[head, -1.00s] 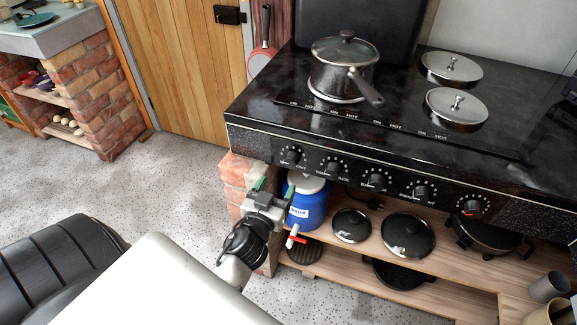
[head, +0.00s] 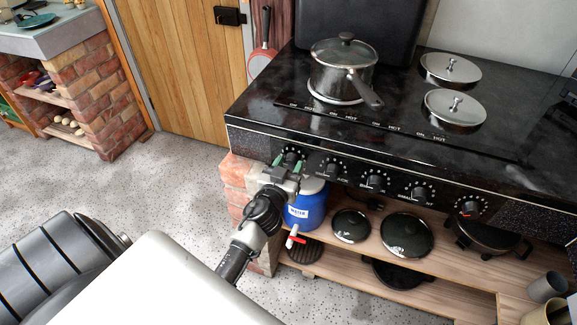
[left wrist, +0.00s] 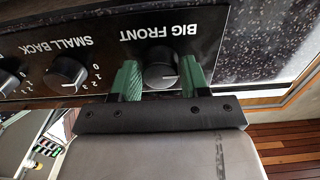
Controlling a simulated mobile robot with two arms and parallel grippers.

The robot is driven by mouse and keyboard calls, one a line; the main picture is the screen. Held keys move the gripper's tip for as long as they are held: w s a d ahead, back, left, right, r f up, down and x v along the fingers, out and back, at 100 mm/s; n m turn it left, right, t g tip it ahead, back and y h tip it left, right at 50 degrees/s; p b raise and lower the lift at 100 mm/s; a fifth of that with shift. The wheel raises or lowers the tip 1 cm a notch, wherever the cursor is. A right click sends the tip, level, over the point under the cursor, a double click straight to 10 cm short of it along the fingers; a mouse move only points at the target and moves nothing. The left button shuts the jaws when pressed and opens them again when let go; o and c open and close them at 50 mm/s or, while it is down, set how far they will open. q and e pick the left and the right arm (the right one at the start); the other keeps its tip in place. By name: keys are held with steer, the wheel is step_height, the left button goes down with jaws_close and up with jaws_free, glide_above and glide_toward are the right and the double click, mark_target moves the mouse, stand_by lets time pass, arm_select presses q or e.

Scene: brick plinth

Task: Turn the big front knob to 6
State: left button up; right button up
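The big front knob (left wrist: 160,72) is a dark round knob under the label "BIG FRONT", which appears upside down in the left wrist view. In the head view it is the leftmost knob (head: 291,152) on the black stove's front panel. My left gripper (head: 289,165) is at this knob, its green fingers apart. In the left wrist view the fingers (left wrist: 162,80) stand on both sides of the knob, close to it; I cannot tell whether they touch. The fingers hide the scale around the knob, so its setting cannot be read. My right gripper is not in view.
The small back knob (left wrist: 66,75) is beside it on the panel, with more knobs (head: 375,181) further right. A lidded pot (head: 340,75) stands on the stove top (head: 270,95). Below the panel, a blue canister (head: 307,210) and pan lids (head: 407,235) stand on a wooden shelf.

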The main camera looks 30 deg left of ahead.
arm_select(q)
steer(key=c, duration=0.5)
steer(key=shift+o, duration=0.2)
